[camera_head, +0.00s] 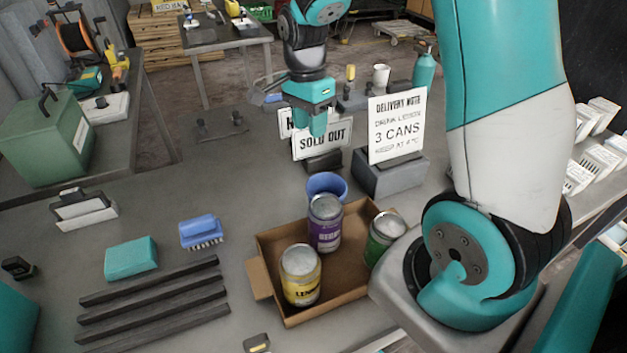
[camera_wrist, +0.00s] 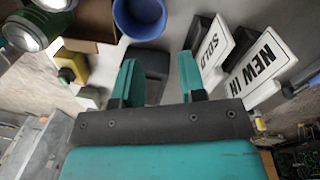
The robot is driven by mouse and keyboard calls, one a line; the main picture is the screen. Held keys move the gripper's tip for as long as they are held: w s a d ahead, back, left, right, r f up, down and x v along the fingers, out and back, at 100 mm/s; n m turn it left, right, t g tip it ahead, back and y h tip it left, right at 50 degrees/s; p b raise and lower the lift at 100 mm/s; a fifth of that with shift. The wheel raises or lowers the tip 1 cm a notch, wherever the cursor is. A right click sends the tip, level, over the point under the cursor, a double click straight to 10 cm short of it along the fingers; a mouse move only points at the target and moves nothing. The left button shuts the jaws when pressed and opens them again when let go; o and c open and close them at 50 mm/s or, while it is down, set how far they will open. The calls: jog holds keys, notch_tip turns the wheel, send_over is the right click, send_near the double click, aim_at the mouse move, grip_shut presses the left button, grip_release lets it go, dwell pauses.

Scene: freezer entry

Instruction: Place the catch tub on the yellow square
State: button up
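A round blue tub (camera_head: 327,186), which looks like the catch tub, stands on the grey table just behind the cardboard box. It also shows at the top of the wrist view (camera_wrist: 140,14). My gripper (camera_head: 319,128) is above the table behind the tub, near the SOLD OUT sign, and apart from the tub. In the wrist view my gripper (camera_wrist: 160,82) has its two teal fingers spread, with nothing held between them. I cannot make out a yellow square; a small yellow thing (camera_wrist: 72,66) shows in the wrist view, but I cannot tell what it is.
The cardboard box (camera_head: 262,278) holds several cans. A DELIVERY NOTE sign (camera_head: 396,128) on a grey block and a SOLD OUT sign (camera_head: 322,140) stand nearby. A blue brush (camera_head: 200,230), a teal sponge (camera_head: 131,258) and dark bars (camera_head: 150,290) lie left. Table left of the signs is fairly clear.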

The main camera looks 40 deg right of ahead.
jog(key=p, duration=0.2)
send_over(315, 188)
jog(key=shift+m, duration=0.3)
jog(key=f, duration=1.1)
jog(key=shift+w+d+f, duration=0.15)
jog(key=shift+w+f, duration=0.05)
jog(key=shift+f, duration=0.2)
jog(key=shift+s+f+p, duration=0.2)
jog(key=shift+f+p, duration=0.95)
jog(key=shift+f, duration=1.7)
jog(key=shift+c, duration=0.5)
grip_shut()
